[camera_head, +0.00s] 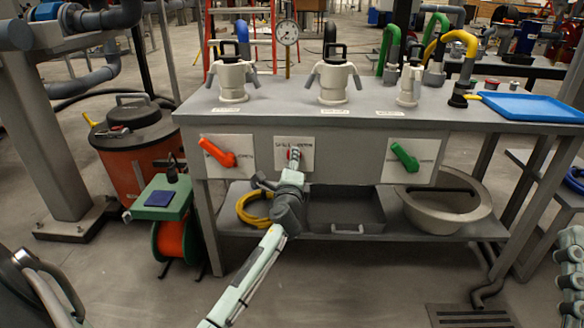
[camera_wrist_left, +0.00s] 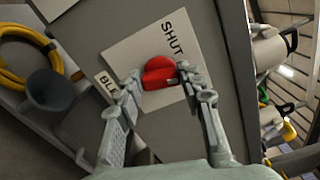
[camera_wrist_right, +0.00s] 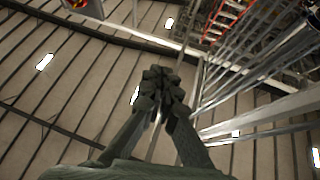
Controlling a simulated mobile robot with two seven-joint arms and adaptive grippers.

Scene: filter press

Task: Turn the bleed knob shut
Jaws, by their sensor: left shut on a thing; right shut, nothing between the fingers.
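The red bleed knob (camera_wrist_left: 159,73) sits on a white label plate (camera_wrist_left: 128,47) on the bench front. The plate reads SHUT along one edge and part of another word near the left finger. My left gripper (camera_wrist_left: 158,84) is shut on the knob, one finger on each side. In the head view the gripper (camera_head: 293,162) covers most of the knob, and only a little red shows beside it.
An orange lever handle (camera_head: 217,152) is left of the knob and a green one (camera_head: 405,157) is right. The bench top (camera_head: 275,100) bears several valve housings and a blue tray (camera_head: 535,106). A yellow hose (camera_head: 254,208) and a metal bowl (camera_head: 470,222) are on the lower shelf.

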